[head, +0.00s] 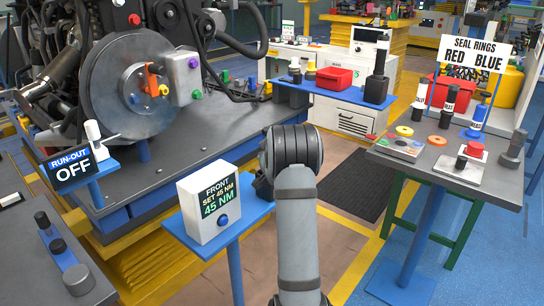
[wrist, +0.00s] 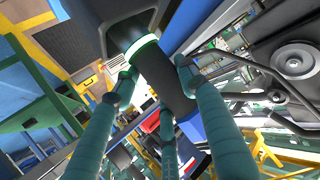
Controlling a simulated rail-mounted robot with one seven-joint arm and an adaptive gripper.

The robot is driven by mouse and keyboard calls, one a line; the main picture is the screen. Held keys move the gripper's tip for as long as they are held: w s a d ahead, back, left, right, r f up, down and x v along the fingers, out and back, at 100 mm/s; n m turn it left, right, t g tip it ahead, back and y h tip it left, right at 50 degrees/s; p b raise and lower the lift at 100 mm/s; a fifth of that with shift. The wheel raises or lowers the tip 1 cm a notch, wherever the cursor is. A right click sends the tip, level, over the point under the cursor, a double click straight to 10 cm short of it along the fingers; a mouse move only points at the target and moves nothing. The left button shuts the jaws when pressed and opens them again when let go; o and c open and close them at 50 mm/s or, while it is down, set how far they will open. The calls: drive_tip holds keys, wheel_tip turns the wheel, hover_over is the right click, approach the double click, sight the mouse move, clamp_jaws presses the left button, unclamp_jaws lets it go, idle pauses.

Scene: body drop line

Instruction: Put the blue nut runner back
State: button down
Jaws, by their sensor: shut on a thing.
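My gripper (wrist: 156,74) is shut on a dark cylindrical tool (wrist: 162,82), seen in the wrist view with its fingers around it. The tool has a pale green lit ring near its upper end. It looks like the nut runner, but I cannot make out blue on its body. Its far end is hidden by a large dark grey part. In the head view my own arm hides the gripper and the tool. Another dark upright tool stands in a black holder (head: 376,89) on the blue shelf (head: 335,92) at the back.
A torque display (head: 209,208) reading 45 NM stands on a blue post beside my arm. The engine assembly (head: 140,85) fills the left. A bench (head: 500,183) with seal rings and bottles stands at right. A run-out sign (head: 72,168) reads OFF.

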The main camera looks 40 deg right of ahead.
drive_tip(key=shift+r, duration=0.1)
drive_tip(key=c, duration=1)
unclamp_jaws()
drive_tip(key=shift+s+r, duration=0.1)
drive_tip(key=v, duration=1.1)
drive_tip(key=shift+s+a+b, duration=0.25)
drive_tip(key=shift+s+b, duration=0.1)
drive_tip(key=shift+w, duration=0.1)
drive_tip(key=x, duration=1.1)
drive_tip(key=shift+w+d+p, duration=0.15)
drive_tip(key=shift+w+p, duration=0.1)
drive_tip(key=shift+p, duration=0.1)
drive_tip(key=shift+w+d, duration=0.15)
drive_tip(key=shift+r+p, duration=0.35)
drive_tip(key=shift+r, duration=1.3)
